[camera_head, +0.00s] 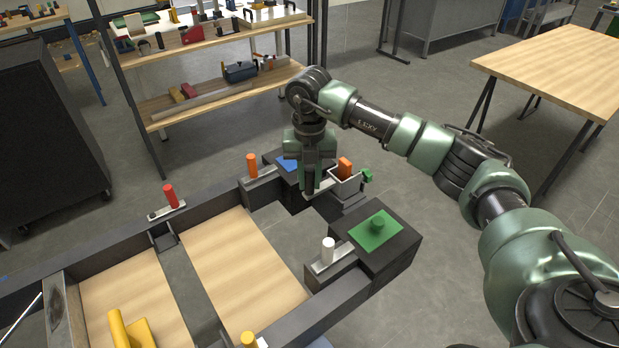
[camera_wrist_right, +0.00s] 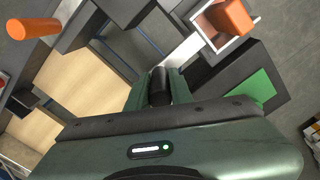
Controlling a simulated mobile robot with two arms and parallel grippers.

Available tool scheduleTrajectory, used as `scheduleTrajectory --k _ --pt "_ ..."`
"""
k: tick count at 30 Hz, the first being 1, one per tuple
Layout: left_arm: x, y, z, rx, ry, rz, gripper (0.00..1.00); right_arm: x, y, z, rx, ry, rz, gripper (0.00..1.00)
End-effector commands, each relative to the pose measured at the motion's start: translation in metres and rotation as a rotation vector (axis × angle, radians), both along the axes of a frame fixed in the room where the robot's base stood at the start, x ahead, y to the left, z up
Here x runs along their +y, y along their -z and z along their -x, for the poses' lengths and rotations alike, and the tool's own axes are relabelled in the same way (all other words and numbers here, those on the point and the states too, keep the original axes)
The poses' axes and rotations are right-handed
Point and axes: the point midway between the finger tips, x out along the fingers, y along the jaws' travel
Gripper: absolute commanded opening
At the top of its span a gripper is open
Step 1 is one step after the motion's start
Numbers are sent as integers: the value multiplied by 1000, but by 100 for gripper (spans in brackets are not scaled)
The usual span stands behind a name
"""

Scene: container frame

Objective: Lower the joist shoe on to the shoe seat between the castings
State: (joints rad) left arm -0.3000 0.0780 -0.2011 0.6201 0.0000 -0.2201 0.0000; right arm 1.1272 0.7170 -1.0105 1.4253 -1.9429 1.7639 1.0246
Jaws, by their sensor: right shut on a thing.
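My right gripper (camera_head: 312,188) points down at the frame's far right end, shut on the light grey joist shoe (camera_head: 346,188). The shoe is a small open box with a flat strip running to the fingers. An orange block (camera_head: 345,167) shows in or behind the box; the right wrist view shows it (camera_wrist_right: 230,17) within the shoe's walls (camera_wrist_right: 211,36). The shoe is between the blue-topped casting (camera_head: 287,164) and the green-topped casting (camera_head: 377,231). A dark block (camera_head: 342,208) below it may be the seat; contact cannot be told. My left gripper is out of view.
The dark frame (camera_head: 215,205) has wooden panels (camera_head: 245,265) inside. Upright pegs, orange (camera_head: 252,165), red (camera_head: 170,195) and white (camera_head: 327,251), stand around it. A small green part (camera_head: 367,176) is right beside the shoe. Floor beyond the castings is clear.

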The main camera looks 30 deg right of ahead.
Motion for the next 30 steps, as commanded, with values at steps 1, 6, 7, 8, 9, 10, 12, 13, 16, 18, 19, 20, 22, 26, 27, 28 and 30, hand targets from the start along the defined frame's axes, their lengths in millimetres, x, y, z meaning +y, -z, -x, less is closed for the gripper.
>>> scheduleTrajectory --k 1,6,7,8,9,10,12,13,16,18,19,20,22,26,27,28,30 --pt "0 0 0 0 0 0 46 0 -1 0 -2 0 0 0" --pt "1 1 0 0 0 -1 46 0 1 0 -2 0 0 0" --pt "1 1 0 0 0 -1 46 0 1 0 -2 0 0 0" --pt "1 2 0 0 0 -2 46 0 2 0 -2 0 0 0" --pt "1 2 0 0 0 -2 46 0 2 0 -2 0 0 0" --pt "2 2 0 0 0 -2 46 0 3 0 -2 0 0 0" --pt "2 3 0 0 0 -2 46 0 4 0 -2 0 0 0" --pt "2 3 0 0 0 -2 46 0 4 0 -2 0 0 0" --pt "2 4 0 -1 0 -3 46 0 6 0 -2 0 0 0" --pt "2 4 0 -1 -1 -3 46 0 6 -1 -2 0 0 0" --pt "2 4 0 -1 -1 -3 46 0 6 -1 -2 0 0 0" --pt "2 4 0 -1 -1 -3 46 0 6 -1 -2 0 0 0" --pt "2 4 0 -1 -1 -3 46 0 6 0 -2 0 1 0" --pt "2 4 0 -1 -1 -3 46 0 6 0 -2 0 1 41" --pt "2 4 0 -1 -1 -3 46 0 6 0 -2 0 1 47" --pt "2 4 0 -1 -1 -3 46 0 6 0 -2 0 1 47" --pt "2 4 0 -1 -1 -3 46 0 6 0 -1 0 0 47"
